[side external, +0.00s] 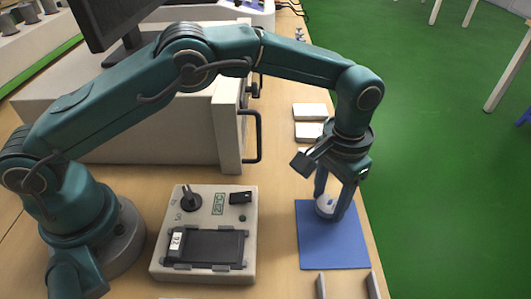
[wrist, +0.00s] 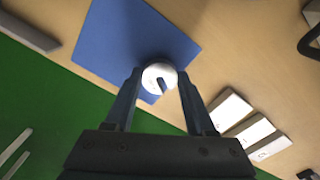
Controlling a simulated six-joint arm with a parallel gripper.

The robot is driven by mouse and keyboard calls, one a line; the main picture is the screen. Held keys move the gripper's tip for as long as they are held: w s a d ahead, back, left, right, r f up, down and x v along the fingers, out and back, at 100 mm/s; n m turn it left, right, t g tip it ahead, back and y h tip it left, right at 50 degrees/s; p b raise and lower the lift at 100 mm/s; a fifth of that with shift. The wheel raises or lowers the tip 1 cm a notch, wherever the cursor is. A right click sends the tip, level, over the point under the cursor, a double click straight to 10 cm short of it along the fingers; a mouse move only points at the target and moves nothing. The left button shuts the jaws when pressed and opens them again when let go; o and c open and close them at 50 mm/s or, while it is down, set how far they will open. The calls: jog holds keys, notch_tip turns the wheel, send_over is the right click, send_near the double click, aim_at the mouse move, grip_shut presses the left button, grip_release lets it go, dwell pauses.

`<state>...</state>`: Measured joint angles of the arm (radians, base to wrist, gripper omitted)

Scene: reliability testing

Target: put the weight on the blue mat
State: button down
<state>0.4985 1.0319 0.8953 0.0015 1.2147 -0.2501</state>
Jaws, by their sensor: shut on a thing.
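The weight (wrist: 156,77) is a small pale disc with a slot, seen from above in the wrist view. It also shows between my fingers in the side external view (side external: 325,203). My gripper (side external: 332,210) is shut on the weight, with one finger on each side of it; the fingers also show in the wrist view (wrist: 158,85). The blue mat (side external: 332,250) lies on the table under my gripper, and in the wrist view (wrist: 115,40) it spreads behind the weight. The weight is over the mat's far part; I cannot tell whether it touches the mat.
A panel device (side external: 215,195) with a dark screen stands left of the mat. White blocks (side external: 309,112) lie behind the mat. Grey bars (side external: 373,285) stand at the front. A large cabinet (side external: 190,125) with a handle is at the back. The table's right edge runs close by the mat.

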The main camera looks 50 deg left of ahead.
jog(key=shift+f, duration=0.3)
dwell(0.4)
jog(key=shift+c, duration=0.8)
grip_release()
jog(key=shift+r, duration=3.05)
